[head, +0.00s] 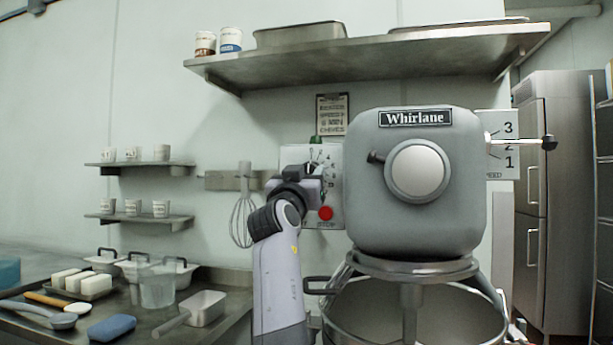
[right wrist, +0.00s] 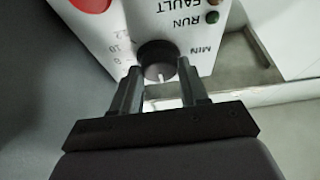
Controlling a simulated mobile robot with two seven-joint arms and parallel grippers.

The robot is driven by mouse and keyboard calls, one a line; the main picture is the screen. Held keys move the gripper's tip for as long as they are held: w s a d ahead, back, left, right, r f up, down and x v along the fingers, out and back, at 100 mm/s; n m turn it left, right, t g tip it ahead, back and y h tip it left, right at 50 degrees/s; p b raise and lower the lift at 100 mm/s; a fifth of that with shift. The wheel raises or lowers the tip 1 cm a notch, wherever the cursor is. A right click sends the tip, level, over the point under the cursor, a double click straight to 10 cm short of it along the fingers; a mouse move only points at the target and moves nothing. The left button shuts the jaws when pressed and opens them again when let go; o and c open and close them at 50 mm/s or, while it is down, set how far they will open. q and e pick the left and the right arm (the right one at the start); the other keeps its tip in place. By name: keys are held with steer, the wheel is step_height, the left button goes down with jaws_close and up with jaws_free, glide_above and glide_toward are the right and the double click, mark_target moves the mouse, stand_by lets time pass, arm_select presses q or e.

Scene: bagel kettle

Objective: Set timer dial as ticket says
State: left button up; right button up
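The timer dial (right wrist: 158,60) is a dark round knob with a white pointer mark, on a white control panel (right wrist: 115,28). The panel looks upside down in the right wrist view, with the mark toward the gripper. Numbers including 12 and 10 show beside the dial. My right gripper (right wrist: 159,72) has its two fingers on either side of the dial; whether they touch it is unclear. In the head view my right gripper (head: 318,178) covers the dial on the panel (head: 335,162). My left gripper is out of view.
The grey mixer (head: 415,220) with its bowl (head: 345,315) stands just right of the panel. A red button (head: 326,213) sits below my gripper. A whisk (head: 243,220) hangs left. A shelf (head: 365,58) is overhead. Tubs and tools crowd the counter (head: 235,285) at lower left.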

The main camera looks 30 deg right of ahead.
steer(key=shift+m, duration=0.4)
steer(key=m+g+h, duration=0.1)
steer(key=m, duration=0.1)
steer(key=shift+m, duration=0.3)
steer(key=m+g, duration=0.2)
steer(key=m, duration=0.1)
steer(key=shift+w+r+h+p, duration=0.1)
steer(key=shift+r+h+p, duration=0.05)
steer(key=shift+h+p, duration=0.25)
steer(key=m+g+p, duration=0.1)
steer(key=m, duration=0.2)
steer(key=m+g+p, duration=0.2)
steer(key=m, duration=0.2)
steer(key=shift+a+r+m, duration=0.1)
steer(key=shift+r+m, duration=0.1)
steer(key=shift+m, duration=0.1)
steer(key=shift+m+g+p, duration=0.5)
steer(key=shift+m+p, duration=0.25)
steer(key=shift+m, duration=0.25)
steer(key=shift+w+m+g+p, duration=0.1)
steer(key=shift+m+g+p, duration=0.2)
steer(key=shift+m+p, duration=0.5)
steer(key=shift+m, duration=0.5)
steer(key=shift+f+y, duration=0.1)
steer(key=shift+y, duration=0.2)
